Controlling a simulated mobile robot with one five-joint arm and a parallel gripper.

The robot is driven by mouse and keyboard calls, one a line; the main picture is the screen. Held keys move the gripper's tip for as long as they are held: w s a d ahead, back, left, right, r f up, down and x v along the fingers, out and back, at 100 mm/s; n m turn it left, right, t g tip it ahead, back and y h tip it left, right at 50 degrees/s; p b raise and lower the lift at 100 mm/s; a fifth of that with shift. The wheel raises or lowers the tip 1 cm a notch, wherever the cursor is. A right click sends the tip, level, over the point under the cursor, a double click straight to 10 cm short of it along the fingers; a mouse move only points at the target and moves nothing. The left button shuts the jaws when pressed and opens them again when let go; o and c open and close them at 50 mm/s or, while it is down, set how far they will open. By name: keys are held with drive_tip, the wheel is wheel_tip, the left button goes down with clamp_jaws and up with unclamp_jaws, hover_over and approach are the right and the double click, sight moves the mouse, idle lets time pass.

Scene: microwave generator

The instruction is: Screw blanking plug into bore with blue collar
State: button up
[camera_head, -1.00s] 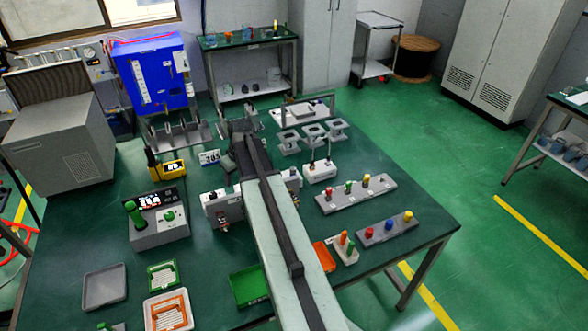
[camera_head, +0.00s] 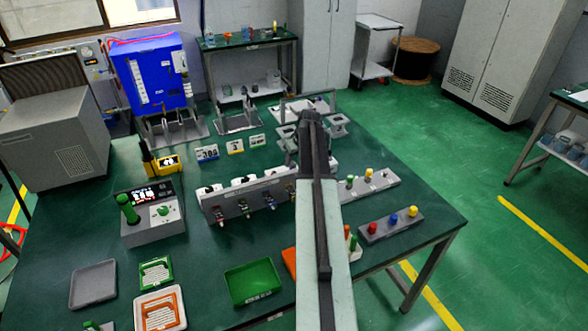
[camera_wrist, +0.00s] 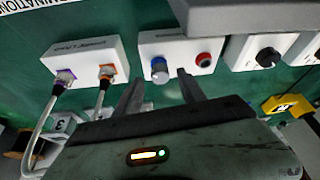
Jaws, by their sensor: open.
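In the wrist view, a white block (camera_wrist: 178,48) carries two round fittings. One is blue (camera_wrist: 158,64) with a pale silvery front end; the other is red with a dark centre (camera_wrist: 204,60). My gripper (camera_wrist: 158,82) is open, its fingertips on either side of the blue fitting's front end and apparently apart from it. I cannot tell whether the silvery end is a blanking plug or part of the bore. In the head view, my arm hides the gripper's fingers and part of the row of white blocks (camera_head: 240,200).
A white block (camera_wrist: 83,60) with purple and orange cabled fittings is at left in the wrist view. A black knob (camera_wrist: 267,57) is at right. In the head view, a rack of coloured pegs (camera_head: 390,227) and a green tray (camera_head: 252,282) stand nearer the front.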

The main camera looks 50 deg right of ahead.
drive_tip(key=shift+b+x, duration=0.3)
drive_tip(key=shift+x, duration=0.6)
drive_tip(key=shift+r, duration=0.1)
clamp_jaws()
drive_tip(key=shift+d, duration=0.15)
drive_tip(key=shift+a+m+h, duration=0.25)
drive_tip(key=shift+m+h, duration=0.15)
drive_tip(key=shift+m, duration=0.5)
idle(0.4)
unclamp_jaws()
